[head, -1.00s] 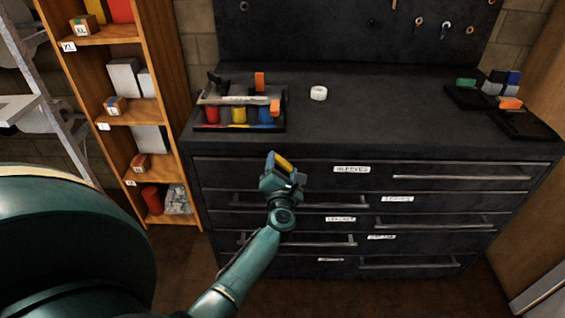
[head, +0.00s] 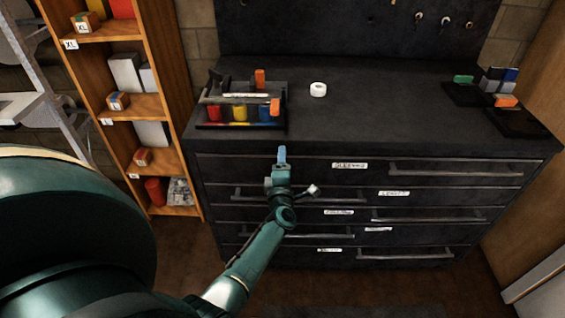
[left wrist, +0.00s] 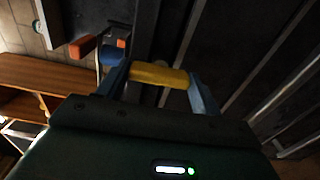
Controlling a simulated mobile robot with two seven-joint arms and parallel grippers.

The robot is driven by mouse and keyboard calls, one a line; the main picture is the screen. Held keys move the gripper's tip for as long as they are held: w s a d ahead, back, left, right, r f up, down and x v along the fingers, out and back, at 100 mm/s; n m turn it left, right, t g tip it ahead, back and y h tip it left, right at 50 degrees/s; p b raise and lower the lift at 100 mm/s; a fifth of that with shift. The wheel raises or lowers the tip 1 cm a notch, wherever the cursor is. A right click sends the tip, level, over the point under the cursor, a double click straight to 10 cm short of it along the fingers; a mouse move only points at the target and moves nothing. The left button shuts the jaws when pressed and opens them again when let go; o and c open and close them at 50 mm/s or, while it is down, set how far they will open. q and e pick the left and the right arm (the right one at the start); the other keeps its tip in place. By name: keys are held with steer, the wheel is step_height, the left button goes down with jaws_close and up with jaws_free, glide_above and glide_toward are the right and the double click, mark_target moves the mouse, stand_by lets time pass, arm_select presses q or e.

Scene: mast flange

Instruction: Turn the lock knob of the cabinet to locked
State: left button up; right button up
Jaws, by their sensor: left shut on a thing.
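The dark cabinet (head: 232,172) stands ahead with a stack of labelled drawers. My left gripper (head: 282,153) is at the upper left of its front, near the top drawer. In the left wrist view a yellow bar (left wrist: 158,74), which looks like the lock knob, lies between the two blue fingers, and the gripper is shut on it. In the head view my gripper hides the yellow bar. I see no lock marking, and I cannot tell whether the knob stands at locked. My right gripper is not in view.
A caddy (head: 210,117) with coloured items and a white roll (head: 318,89) sit on the cabinet top. Dark trays (head: 515,122) with coloured blocks stand at its right end. Drawer handles (head: 435,169) stick out from the front. A wooden shelf (head: 190,140) stands left.

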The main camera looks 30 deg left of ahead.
arm_select(q)
steer(key=shift+m, duration=0.4)
steer(key=o, duration=1)
steer(key=shift+s+d, duration=0.1)
